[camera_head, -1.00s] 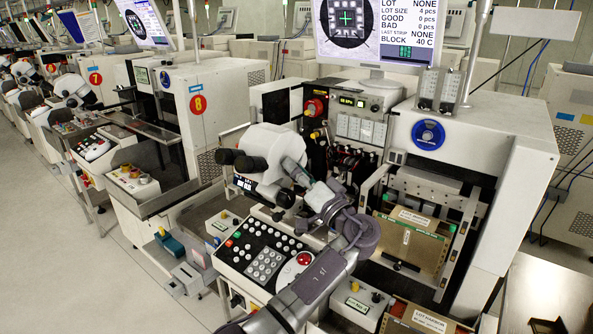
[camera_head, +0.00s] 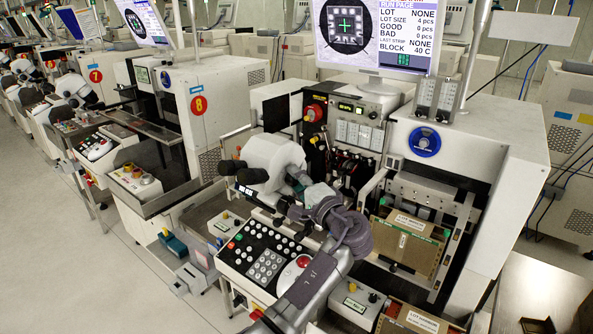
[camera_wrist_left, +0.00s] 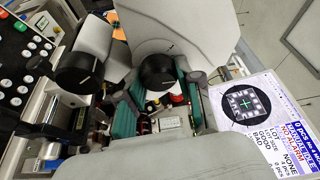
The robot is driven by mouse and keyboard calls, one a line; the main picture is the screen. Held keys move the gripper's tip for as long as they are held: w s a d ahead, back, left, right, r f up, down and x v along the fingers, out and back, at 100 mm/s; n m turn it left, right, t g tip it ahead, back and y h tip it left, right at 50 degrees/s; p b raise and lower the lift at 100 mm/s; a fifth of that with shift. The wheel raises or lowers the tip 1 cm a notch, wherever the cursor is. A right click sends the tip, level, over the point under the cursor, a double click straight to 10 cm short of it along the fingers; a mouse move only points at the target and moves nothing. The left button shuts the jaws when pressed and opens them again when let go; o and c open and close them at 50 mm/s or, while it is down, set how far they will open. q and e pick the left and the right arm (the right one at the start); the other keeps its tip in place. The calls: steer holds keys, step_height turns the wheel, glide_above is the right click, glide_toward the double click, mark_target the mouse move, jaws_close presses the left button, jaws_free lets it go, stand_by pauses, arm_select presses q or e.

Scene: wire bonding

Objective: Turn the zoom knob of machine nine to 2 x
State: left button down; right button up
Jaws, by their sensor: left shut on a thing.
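Machine nine is the nearest machine, with a white microscope head (camera_head: 272,158) and black eyepieces (camera_head: 230,168). My left gripper (camera_head: 298,181) is at the right side of the microscope head, shut on a small part there, which I take to be the zoom knob. The gripper hides that part in the head view. In the left wrist view, teal gripper fingers (camera_wrist_left: 155,105) reach toward the white microscope body, with a round black part (camera_wrist_left: 157,70) between and beyond them. The knob's markings cannot be read. My right gripper is not in view.
A keypad panel (camera_head: 265,258) with a red button lies below the microscope. A monitor (camera_head: 375,38) stands above and also shows in the wrist view (camera_wrist_left: 250,110). Brown boxes (camera_head: 408,243) sit right of my arm. Machine eight (camera_head: 165,110) stands to the left.

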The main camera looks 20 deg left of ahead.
arm_select(q)
steer(key=shift+r+m+h+p, duration=0.2)
steer(key=shift+m+h+p, duration=0.1)
steer(key=shift+m+p, duration=0.7)
steer(key=shift+f+m+g+p, duration=0.15)
steer(key=shift+m+g+p, duration=0.3)
steer(key=shift+p, duration=0.2)
steer(key=c, duration=0.7)
jaws_free()
steer(key=shift+f, duration=0.1)
steer(key=shift+c, duration=0.2)
steer(key=v, duration=0.7)
steer(key=shift+s, duration=0.2)
